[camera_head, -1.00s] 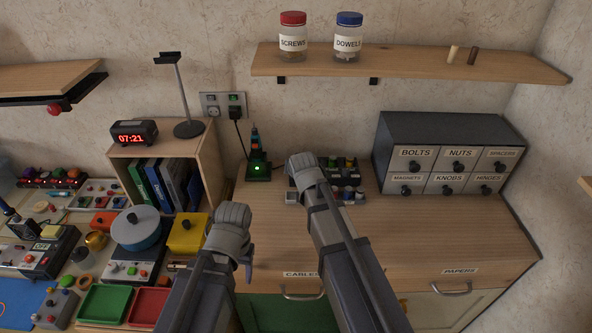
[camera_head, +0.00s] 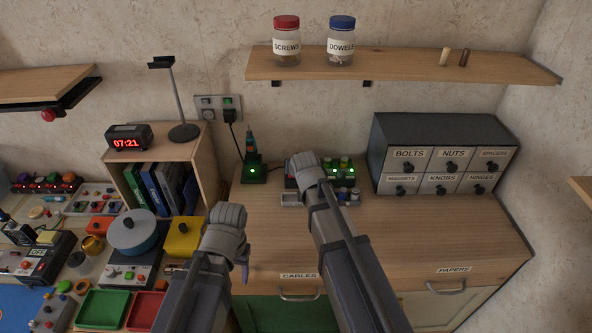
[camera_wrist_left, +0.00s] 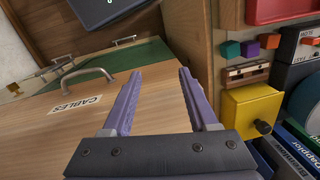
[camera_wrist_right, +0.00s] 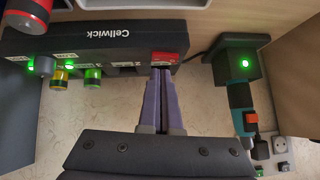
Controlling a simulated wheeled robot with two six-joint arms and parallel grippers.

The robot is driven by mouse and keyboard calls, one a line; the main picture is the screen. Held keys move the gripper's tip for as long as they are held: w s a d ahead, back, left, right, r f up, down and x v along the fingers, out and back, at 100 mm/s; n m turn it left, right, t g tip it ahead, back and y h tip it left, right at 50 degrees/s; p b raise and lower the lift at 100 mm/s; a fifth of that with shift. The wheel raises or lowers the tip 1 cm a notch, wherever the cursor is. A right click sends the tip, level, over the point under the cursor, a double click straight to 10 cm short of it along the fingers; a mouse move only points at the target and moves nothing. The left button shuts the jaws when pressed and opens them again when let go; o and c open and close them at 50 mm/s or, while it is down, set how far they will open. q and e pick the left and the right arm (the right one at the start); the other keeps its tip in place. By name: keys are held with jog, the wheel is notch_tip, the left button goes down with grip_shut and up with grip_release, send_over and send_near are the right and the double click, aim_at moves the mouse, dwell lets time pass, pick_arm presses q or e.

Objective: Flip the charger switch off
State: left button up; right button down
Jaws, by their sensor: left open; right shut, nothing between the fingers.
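The black charger labelled Cellwick (camera_wrist_right: 110,40) lies across the upper left of the right wrist view, with lit green lights and batteries in its bays. It also shows on the counter in the head view (camera_head: 345,180), partly hidden by my right gripper. Its red switch (camera_wrist_right: 169,62) is at the end near my right gripper (camera_wrist_right: 160,76). That gripper is shut and empty, its fingertips at the switch; I cannot tell whether they touch. The switch is hidden in the head view. My left gripper (camera_wrist_left: 158,74) is open and empty above the counter front, away from the charger.
A small dock (camera_wrist_right: 237,62) with a green light and an upright tool stands beside the charger, in front of the wall sockets (camera_head: 219,108). The drawer cabinet (camera_head: 440,158) stands right of the charger. The counter's front middle is clear.

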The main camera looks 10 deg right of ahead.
jog(key=r+p, duration=0.3)
jog(key=r, duration=0.1)
jog(key=shift+d, duration=0.2)
jog(key=p+v, duration=0.6)
jog(key=v, duration=0.3)
jog(key=shift+s+f, duration=0.15)
jog(key=shift+s, duration=0.3)
jog(key=shift+a, duration=0.1)
jog(key=shift+a+p, duration=0.35)
jog(key=shift+a, duration=0.25)
jog(key=shift+w, duration=0.1)
